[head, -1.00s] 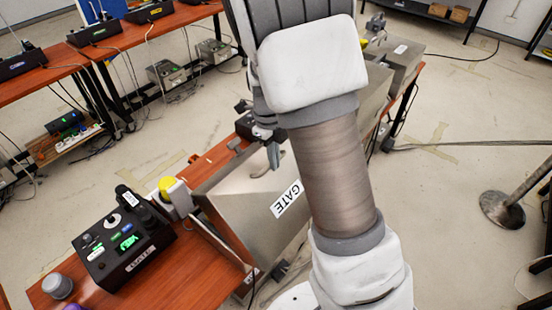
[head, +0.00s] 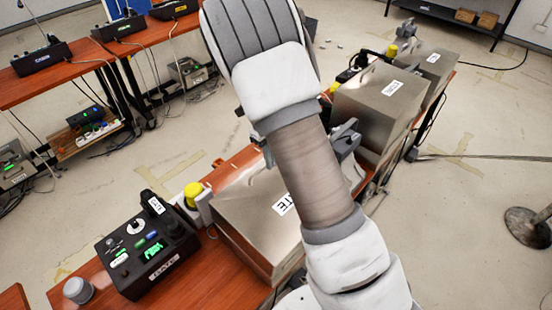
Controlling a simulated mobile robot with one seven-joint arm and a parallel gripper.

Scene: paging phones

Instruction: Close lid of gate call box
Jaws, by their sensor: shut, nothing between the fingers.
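The gate call box is a metal box (head: 245,215) on the reddish-brown table, with a white label (head: 284,204) partly covered by my forearm. Its lid lies flat or nearly flat; my forearm hides its right part, so I cannot tell whether it is fully seated. My gripper (head: 345,140) shows only in part, as grey pieces past the right edge of my forearm, near the far right side of the box. It is shut and holds nothing. Whether it touches the lid is hidden.
A black gate phone console (head: 150,245) and a yellow beacon (head: 193,192) stand left of the box. More metal boxes (head: 378,105) stand behind it. Another table with consoles (head: 120,30) is at upper left. Floor on the right is mostly clear, with a stand base (head: 525,228).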

